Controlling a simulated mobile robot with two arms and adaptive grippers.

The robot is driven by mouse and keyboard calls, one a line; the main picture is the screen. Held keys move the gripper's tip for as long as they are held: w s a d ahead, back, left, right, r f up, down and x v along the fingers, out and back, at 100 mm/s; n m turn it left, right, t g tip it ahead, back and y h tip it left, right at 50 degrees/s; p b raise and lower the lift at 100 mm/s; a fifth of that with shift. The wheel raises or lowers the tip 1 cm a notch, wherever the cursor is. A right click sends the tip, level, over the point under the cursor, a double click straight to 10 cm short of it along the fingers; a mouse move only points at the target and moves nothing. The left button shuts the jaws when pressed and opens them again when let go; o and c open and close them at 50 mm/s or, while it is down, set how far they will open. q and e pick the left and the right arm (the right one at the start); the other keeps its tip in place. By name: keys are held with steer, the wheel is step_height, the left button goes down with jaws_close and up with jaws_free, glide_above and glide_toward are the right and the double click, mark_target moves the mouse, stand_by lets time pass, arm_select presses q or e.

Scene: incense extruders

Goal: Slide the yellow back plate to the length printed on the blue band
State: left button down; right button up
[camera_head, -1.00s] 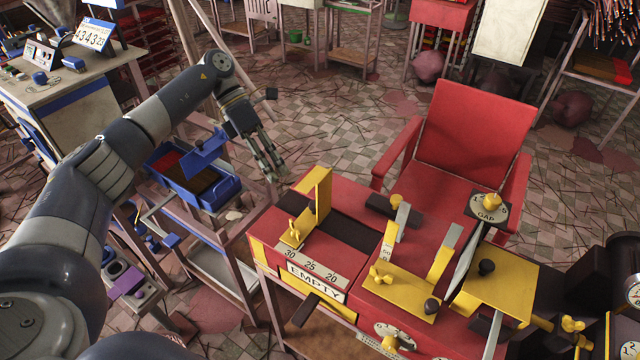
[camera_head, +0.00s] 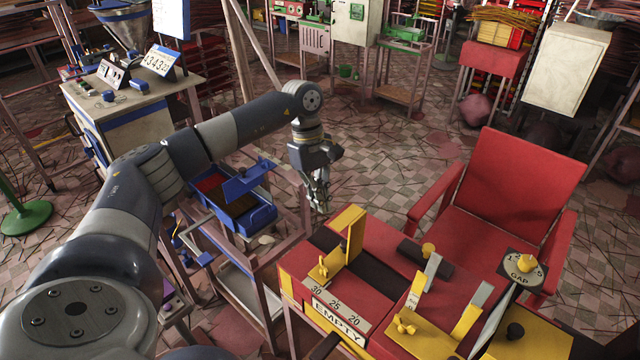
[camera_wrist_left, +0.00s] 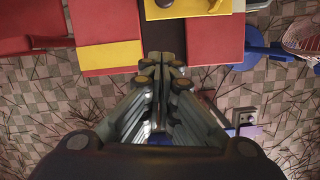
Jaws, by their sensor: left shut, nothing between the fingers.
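The yellow back plate (camera_head: 354,232) stands upright across the dark slot of the red bench, near the 30 end of its scale (camera_head: 336,306). A yellow knob (camera_head: 322,267) sits on its foot. My left gripper (camera_head: 322,207) hangs beyond the plate to its left, shut and empty, fingers pointing down and apart from it. In the left wrist view the shut fingertips (camera_wrist_left: 160,66) are over a dark strip between red panels, with a yellow part (camera_wrist_left: 188,9) at the top edge. I cannot make out a blue band with a printed length. My right gripper is out of view.
The GAP dial (camera_head: 520,268) and more yellow parts (camera_head: 425,325) are to the right. A blue box (camera_head: 242,212) on a stand lies left of the bench, below my left arm. A desk (camera_head: 140,100) with a number display is farther left.

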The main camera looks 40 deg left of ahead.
mark_target(346, 241)
arm_select(q)
steer(key=x, duration=0.3)
steer(key=shift+d+f+p, duration=0.1)
steer(key=shift+f+p, duration=0.25)
steer(key=shift+p, duration=0.05)
steer(key=d, duration=0.1)
steer(key=d+p, duration=0.1)
steer(key=d, duration=0.1)
steer(key=shift+s+d+f, duration=0.1)
steer(key=shift+s+f, duration=0.25)
steer(key=shift+s+d+f+p, duration=0.1)
steer(key=shift+d+f+p, duration=0.05)
steer(key=shift+d+p, duration=0.2)
steer(key=shift+d, duration=0.1)
steer(key=d, duration=0.3)
steer(key=shift+s+d+b, duration=0.2)
steer(key=shift+b, duration=0.2)
steer(key=shift+d, duration=0.25)
